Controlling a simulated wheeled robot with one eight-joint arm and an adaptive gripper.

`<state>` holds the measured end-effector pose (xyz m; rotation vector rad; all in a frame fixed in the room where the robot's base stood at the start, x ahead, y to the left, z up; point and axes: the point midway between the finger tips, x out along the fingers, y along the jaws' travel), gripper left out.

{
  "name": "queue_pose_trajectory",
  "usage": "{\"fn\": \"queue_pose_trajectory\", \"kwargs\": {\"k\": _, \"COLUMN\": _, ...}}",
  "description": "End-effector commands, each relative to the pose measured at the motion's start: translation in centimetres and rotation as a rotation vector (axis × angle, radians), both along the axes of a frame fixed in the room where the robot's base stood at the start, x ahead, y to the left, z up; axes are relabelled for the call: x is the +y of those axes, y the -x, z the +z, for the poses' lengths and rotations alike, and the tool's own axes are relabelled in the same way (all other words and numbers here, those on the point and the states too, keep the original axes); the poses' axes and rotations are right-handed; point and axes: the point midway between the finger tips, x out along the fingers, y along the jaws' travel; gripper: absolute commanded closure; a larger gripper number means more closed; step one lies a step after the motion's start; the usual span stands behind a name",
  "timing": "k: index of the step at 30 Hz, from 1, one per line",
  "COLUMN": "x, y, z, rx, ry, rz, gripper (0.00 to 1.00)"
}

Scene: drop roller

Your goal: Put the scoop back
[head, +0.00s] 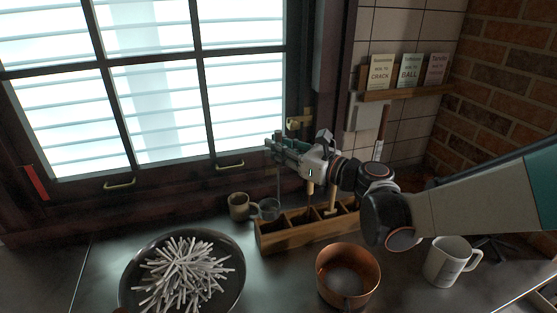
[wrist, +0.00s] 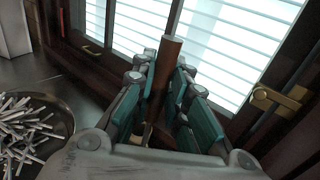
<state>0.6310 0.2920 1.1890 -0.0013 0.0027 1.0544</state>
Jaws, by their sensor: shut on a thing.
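My gripper (head: 278,149) is in front of the window, above the left end of the wooden box (head: 290,238). It is shut on the scoop's brown wooden handle, which shows between the teal fingers in the wrist view (wrist: 167,62). In the head view the scoop's thin grey shaft (head: 279,186) hangs below the fingers. A grey metal bowl (head: 269,209) appears at its lower end, beside the box's left end; whether it touches the box or counter cannot be told. The box has several compartments, and wooden-handled tools (head: 332,198) stand in it.
A small tan mug (head: 238,206) stands left of the box. A dark pan (head: 128,284) of white sticks is at the front left. A copper pot (head: 346,291) and a white mug (head: 443,262) are at the front right. The window frame is close behind my gripper.

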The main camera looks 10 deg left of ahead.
Motion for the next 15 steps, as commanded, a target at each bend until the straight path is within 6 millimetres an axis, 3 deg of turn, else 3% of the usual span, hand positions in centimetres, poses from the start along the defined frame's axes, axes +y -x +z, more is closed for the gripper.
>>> {"fn": "queue_pose_trajectory", "kwargs": {"k": 5, "x": 0.0, "y": 0.0, "z": -2.7, "rx": 0.0, "ry": 0.0, "rz": 0.0, "gripper": 1.0}}
{"fn": "queue_pose_trajectory", "kwargs": {"k": 15, "x": 0.0, "y": 0.0, "z": -2.9, "rx": 0.0, "ry": 0.0, "rz": 0.0, "gripper": 1.0}}
